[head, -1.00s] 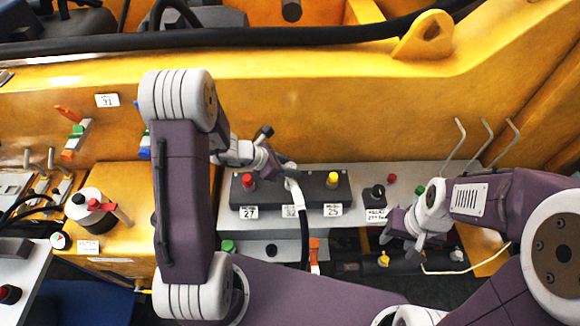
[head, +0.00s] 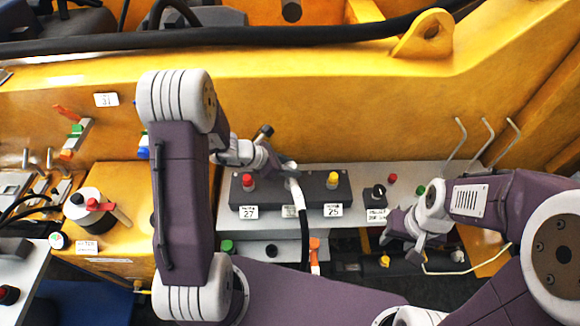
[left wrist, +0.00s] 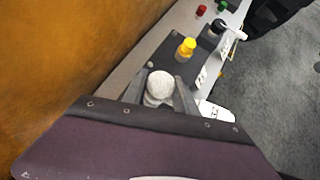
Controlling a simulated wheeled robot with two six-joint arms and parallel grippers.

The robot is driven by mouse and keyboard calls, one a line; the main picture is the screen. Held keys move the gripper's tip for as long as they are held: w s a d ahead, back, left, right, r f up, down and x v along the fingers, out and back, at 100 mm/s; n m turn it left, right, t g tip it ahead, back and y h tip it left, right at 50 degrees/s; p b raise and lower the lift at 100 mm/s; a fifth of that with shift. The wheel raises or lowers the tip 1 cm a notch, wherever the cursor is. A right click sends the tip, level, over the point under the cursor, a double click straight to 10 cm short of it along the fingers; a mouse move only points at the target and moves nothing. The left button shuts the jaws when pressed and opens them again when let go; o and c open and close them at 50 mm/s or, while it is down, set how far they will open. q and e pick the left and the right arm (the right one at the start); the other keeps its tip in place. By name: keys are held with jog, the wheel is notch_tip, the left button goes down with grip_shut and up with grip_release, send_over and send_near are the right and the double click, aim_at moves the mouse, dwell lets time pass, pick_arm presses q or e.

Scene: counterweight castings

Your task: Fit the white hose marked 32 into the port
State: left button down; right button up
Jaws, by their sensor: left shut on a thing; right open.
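My left gripper (head: 289,172) is shut on the white end of a hose (head: 294,184), above the middle of a dark port block (head: 313,196). The hose's dark lower part hangs down in front of the block. In the left wrist view the round white end (left wrist: 158,88) sits between the two fingers (left wrist: 160,95). No marking 32 is readable on it. The block has a red cap by label 27 and a yellow cap by label 25. The middle port is hidden by the gripper and hose; I cannot tell whether the end touches it. My right gripper (head: 397,236) is open and empty.
A black knob (head: 378,192) stands right of the block on the grey shelf (head: 405,178). A yellow wall (head: 300,110) rises behind. Bent metal rods (head: 489,135) stand at the right. A thin pale cable (head: 470,268) runs below my right gripper.

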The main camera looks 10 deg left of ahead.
pick_arm(q)
jog(key=shift+f+b, duration=1.75)
jog(key=shift+b, duration=0.15)
jog(key=c, duration=0.9)
grip_release()
jog(key=v, duration=0.9)
jog(key=shift+p, duration=0.4)
jog(key=shift+s, duration=0.1)
